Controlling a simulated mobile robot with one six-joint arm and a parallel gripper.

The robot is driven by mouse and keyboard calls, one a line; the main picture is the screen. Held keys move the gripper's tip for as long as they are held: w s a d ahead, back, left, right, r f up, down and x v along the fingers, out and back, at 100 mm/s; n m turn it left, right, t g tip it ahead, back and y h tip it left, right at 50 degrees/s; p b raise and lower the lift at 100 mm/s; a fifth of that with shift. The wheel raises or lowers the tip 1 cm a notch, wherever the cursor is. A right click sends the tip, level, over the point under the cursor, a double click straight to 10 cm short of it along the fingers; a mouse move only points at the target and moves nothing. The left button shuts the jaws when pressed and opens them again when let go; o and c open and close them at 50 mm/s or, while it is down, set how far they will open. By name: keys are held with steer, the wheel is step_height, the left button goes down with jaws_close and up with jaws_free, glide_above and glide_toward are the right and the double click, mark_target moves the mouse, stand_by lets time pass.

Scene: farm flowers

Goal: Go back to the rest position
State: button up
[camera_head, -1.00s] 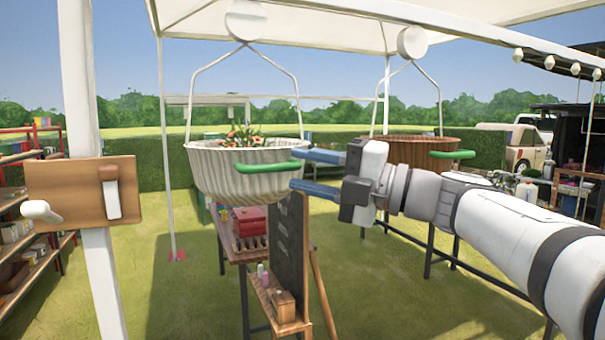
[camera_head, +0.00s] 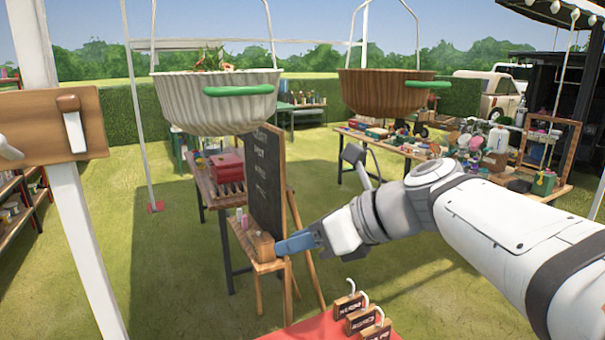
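My gripper (camera_head: 296,243) is at the lower middle of the view, in front of the small wooden stand. Its blue fingers point left, and I see them nearly edge-on, so their gap does not show. No object shows at the fingers. My white and grey arm comes in from the right edge. The white hanging basket (camera_head: 217,103), with a green handle and some flowers, hangs above and to the left, clear of my gripper. The brown hanging basket (camera_head: 385,92), also with a green handle, hangs to its right.
A chalkboard (camera_head: 267,185) stands close behind my gripper. A red surface (camera_head: 325,328) with several small signs (camera_head: 360,318) lies at the bottom. A white post (camera_head: 70,200) with a wooden lever panel (camera_head: 45,125) stands at left. A cluttered table (camera_head: 400,147) is behind my arm.

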steer(key=s+d+f+n+h+b, duration=0.1)
steer(key=s+d+f+n+h, duration=0.2)
steer(key=d+f+n, duration=0.2)
steer(key=s+d+f+n+h+b, duration=0.1)
steer(key=s+d+f+n+h, duration=0.2)
steer(key=f+n, duration=0.7)
steer(key=s+d+f+n+g+h+b, duration=0.1)
steer(key=s+d+f+n+h, duration=0.3)
steer(key=d+f+n, duration=0.3)
steer(key=f+n+h, duration=0.1)
steer(key=n, duration=0.2)
steer(key=shift+d, duration=0.2)
steer(key=shift+a, duration=0.1)
